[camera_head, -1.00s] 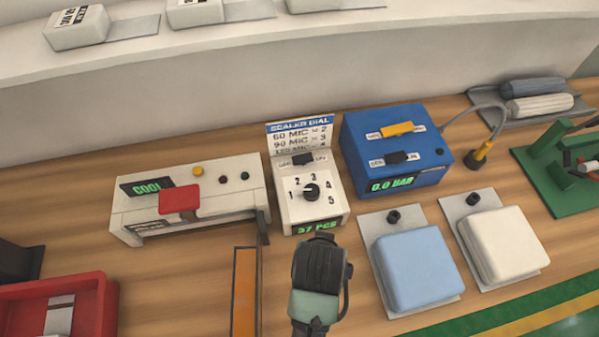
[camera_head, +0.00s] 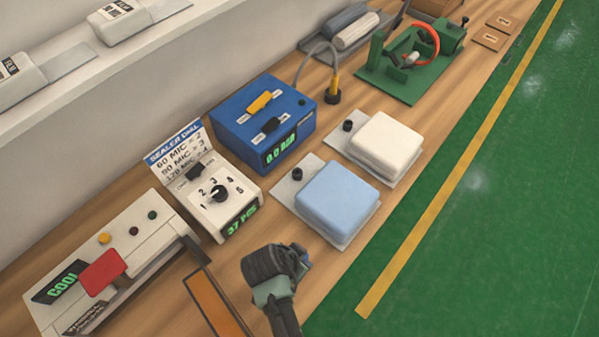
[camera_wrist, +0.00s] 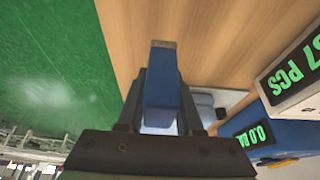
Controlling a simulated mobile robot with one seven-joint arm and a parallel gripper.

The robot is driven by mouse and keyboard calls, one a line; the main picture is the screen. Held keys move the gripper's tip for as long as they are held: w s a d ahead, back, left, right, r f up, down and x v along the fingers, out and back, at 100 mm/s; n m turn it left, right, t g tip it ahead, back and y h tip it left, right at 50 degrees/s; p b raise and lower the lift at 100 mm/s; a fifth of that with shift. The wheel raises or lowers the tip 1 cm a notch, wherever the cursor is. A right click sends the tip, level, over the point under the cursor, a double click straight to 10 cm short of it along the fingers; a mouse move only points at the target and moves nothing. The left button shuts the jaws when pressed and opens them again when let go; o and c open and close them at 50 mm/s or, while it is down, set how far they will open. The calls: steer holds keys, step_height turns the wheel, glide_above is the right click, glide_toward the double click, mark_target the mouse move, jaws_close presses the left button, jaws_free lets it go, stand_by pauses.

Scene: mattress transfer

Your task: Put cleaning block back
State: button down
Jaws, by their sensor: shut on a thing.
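My gripper (camera_head: 298,256) is low over the front part of the wooden bench, left of and nearer than the light blue pad. In the wrist view my gripper (camera_wrist: 160,106) is shut on a blue block (camera_wrist: 163,84), which I take to be the cleaning block. The block has a thin grey-brown end and sticks out between the fingers. In the head view my gripper mostly hides it. An orange-brown strip with a dark frame (camera_head: 213,303) lies on the bench to the left of my gripper.
The sealer dial box (camera_head: 222,203) and the blue box reading 0.0 BAR (camera_head: 268,160) stand behind. The light blue pad (camera_head: 338,197) and white pad (camera_head: 386,141) lie to the right. The white sealer (camera_head: 120,252) is at left. The bench edge borders green floor (camera_head: 480,230).

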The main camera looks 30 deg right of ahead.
steer(key=shift+f, duration=2.55)
steer(key=shift+f, duration=0.15)
steer(key=c, duration=0.6)
jaws_free()
steer(key=shift+o, duration=0.2)
